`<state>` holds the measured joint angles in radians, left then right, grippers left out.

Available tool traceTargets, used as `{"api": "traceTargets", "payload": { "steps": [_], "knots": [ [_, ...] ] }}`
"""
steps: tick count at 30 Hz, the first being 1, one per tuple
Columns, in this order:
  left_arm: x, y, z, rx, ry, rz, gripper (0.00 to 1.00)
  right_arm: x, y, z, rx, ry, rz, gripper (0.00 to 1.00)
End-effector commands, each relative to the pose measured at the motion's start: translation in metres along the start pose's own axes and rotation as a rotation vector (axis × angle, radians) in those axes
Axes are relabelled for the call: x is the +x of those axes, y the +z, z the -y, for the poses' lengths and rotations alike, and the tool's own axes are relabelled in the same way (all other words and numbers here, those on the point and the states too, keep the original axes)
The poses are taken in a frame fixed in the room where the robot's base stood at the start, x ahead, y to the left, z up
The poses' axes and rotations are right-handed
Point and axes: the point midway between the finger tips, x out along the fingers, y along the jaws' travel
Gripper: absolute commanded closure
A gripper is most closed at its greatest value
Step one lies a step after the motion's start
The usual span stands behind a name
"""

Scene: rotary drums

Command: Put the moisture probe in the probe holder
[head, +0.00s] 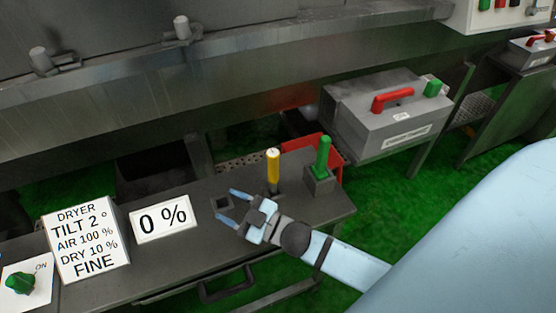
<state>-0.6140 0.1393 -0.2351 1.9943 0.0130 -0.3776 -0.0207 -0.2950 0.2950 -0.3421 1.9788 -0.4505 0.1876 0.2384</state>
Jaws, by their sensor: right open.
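A yellow rod with a pale top (273,167), which may be the moisture probe, stands upright on the grey table; its foot is partly hidden behind my right gripper. To its right, a green-handled tool (323,158) stands upright in a grey block (319,184). A small dark square socket (221,203), which looks empty, is on the table to the left; I cannot tell which of these is the probe holder. My right gripper (231,206) is open and empty, its blue fingers pointing left beside the socket. My left gripper is not in view.
A white dryer sign (86,241), a "0 %" display (161,219) and a green knob (20,282) stand at the left of the table (190,270). A red tray (300,143) and a grey case with a red handle (385,115) are behind. A metal drum wall spans the back.

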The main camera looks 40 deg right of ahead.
Motion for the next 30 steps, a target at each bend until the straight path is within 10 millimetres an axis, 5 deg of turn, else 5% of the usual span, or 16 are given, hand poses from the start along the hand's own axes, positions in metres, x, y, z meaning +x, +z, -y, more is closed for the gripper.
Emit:
{"api": "traceTargets", "payload": {
  "steps": [1, 4, 10, 22, 30],
  "knots": [
    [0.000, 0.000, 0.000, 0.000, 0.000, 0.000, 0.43, -0.027, 0.030, 0.012, 0.095, 0.057, 0.163, 0.47],
    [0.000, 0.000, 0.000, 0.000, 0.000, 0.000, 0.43, -0.080, 0.079, 0.037, 0.247, 0.114, 0.455, 0.47],
    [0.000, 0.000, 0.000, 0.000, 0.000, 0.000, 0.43, -0.146, 0.117, 0.080, 0.416, 0.107, 0.756, 0.47],
    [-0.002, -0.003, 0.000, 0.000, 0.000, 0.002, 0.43, -0.155, 0.117, 0.085, 0.440, 0.100, 0.797, 0.47],
    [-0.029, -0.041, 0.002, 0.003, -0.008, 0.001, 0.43, -0.147, 0.074, 0.065, 0.436, 0.108, 0.796, 0.47]
  ]
}}
